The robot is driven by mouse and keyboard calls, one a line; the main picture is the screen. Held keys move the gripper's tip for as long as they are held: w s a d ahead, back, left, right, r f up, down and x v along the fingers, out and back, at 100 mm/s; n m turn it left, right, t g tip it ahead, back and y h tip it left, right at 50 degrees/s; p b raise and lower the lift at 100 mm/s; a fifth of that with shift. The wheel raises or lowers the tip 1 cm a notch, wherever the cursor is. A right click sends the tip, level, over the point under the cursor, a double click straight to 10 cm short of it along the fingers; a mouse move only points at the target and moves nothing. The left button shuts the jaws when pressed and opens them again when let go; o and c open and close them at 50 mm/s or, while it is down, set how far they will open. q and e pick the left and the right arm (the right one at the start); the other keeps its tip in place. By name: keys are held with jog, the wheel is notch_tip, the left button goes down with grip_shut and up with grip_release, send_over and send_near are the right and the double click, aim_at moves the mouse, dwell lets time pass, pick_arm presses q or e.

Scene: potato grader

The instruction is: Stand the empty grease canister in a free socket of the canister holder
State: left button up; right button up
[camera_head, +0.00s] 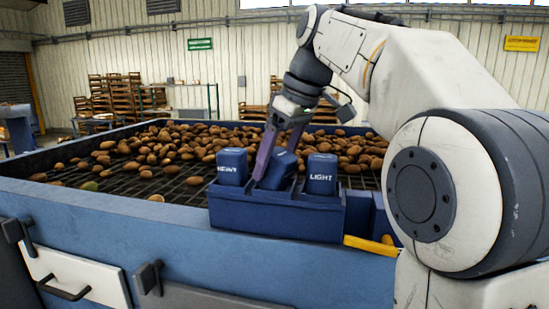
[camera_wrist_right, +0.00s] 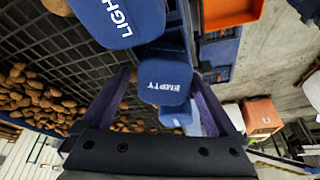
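The blue canister holder (camera_head: 272,215) sits on the grader's near rim. A blue canister marked HEAVY (camera_head: 232,167) stands in its left part and one marked LIGHT (camera_head: 322,174) in its right part. LIGHT also shows at the top of the right wrist view (camera_wrist_right: 118,20). Between them is the canister marked EMPTY (camera_wrist_right: 165,82), tilted in the head view (camera_head: 283,163), its lower end hidden by the holder wall. My right gripper (camera_head: 277,158) has its purple fingers on either side of EMPTY; whether both press on it is unclear. My left gripper is out of view.
The grader deck (camera_head: 118,186) behind the holder carries many potatoes. A yellow bar (camera_head: 370,245) lies on the rim right of the holder. An orange tray (camera_wrist_right: 230,12) shows in the wrist view. The near-left rim is clear.

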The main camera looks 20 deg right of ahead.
jog(key=shift+s+d+r, duration=0.1)
jog(key=shift+r, duration=0.5)
jog(key=p+v, duration=0.2)
jog(key=v, duration=0.9)
jog(key=shift+p, duration=0.4)
jog(key=shift+s+r, duration=0.1)
